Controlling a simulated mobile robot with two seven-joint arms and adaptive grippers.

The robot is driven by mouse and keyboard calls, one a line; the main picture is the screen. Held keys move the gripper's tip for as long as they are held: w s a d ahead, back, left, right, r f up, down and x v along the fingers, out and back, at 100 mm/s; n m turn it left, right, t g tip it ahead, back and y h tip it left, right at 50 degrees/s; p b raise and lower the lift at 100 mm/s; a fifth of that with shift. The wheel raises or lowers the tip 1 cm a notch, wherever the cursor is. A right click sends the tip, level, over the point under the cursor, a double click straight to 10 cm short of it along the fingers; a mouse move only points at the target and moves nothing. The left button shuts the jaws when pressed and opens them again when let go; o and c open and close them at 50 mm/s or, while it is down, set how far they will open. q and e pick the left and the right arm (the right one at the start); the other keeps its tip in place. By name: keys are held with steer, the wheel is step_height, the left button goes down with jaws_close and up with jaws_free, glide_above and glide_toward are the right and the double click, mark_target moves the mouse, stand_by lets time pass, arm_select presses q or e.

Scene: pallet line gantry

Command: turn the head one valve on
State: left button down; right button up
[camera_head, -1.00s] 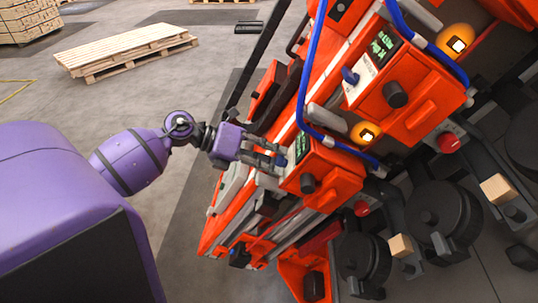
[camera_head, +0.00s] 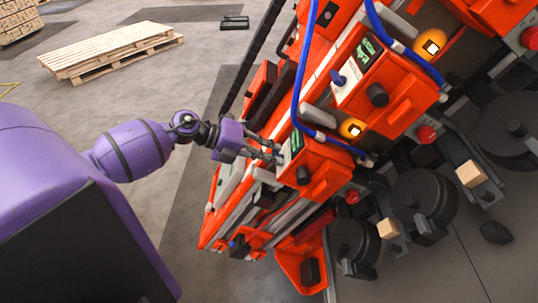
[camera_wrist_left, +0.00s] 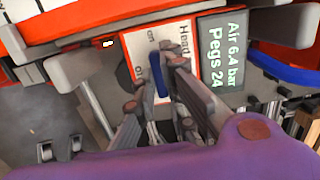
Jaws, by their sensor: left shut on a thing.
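The head valve's blue lever (camera_wrist_left: 159,78) stands on a white label plate with "Head", "on" and "off" printed on it. Beside the plate is a green-lettered display (camera_wrist_left: 223,62) reading "Air 6.4 bar, Pegs 24". My left gripper (camera_wrist_left: 157,80) has its fingers on either side of the lever, shut on it. In the head view my left gripper (camera_head: 279,153) reaches the nearer orange head box (camera_head: 320,167) from the left. There the lever is hidden by the fingers. My right gripper is not in view.
A second orange head box (camera_head: 402,95) with its own blue lever (camera_head: 338,78) stands farther along the gantry. Blue hoses (camera_head: 299,95) loop over both boxes. Black round units (camera_head: 425,195) stand at the right. A wooden pallet (camera_head: 112,50) lies on open floor at the back left.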

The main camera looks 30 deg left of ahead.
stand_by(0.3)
arm_select(q)
steer(key=c, duration=1.8)
jaws_free()
steer(key=v, duration=1.2)
